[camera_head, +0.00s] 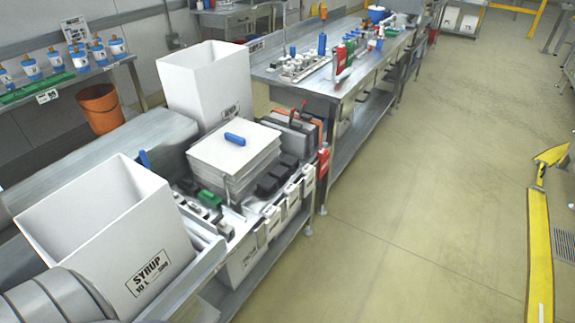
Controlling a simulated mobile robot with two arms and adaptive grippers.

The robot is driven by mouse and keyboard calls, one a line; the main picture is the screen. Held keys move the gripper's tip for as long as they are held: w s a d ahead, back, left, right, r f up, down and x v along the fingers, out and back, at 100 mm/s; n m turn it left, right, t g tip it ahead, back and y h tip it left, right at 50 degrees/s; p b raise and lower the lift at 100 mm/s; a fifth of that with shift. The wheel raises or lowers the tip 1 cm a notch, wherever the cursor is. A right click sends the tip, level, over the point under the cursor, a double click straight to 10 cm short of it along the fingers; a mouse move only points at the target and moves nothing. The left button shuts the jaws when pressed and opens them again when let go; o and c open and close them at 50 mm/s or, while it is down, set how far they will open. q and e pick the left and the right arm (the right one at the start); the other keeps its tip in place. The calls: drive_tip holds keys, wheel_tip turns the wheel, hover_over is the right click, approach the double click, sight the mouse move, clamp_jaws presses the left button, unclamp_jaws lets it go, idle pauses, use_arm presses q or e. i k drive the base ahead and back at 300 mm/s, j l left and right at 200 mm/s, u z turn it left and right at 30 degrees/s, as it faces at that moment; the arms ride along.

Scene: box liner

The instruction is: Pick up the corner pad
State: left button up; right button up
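I cannot single out the corner pad with certainty. Small black pieces (276,180) lie in the white bins at the right edge of the near bench, and they are too small to identify. Grey and green small parts (209,199) lie to their left. A stack of white sheets (234,152) stands behind them with a blue-handled object (235,139) on top. A white box marked SYRUP (110,225) stands open on the near bench at the left. Neither gripper shows in this view.
Another open white box (205,82) stands behind the sheet stack. A long metal table (340,75) with tools and small parts stretches away at the back. An orange bucket (101,108) is at the left. The floor (420,200) to the right is clear, with a yellow barrier (540,240) beyond.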

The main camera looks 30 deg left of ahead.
sight(267, 183)
drive_tip(key=i+u, duration=0.4)
drive_tip(key=i+l+u, duration=0.2)
drive_tip(key=u, duration=0.25)
drive_tip(key=i+l+u, duration=0.6)
drive_tip(key=u, duration=0.25)
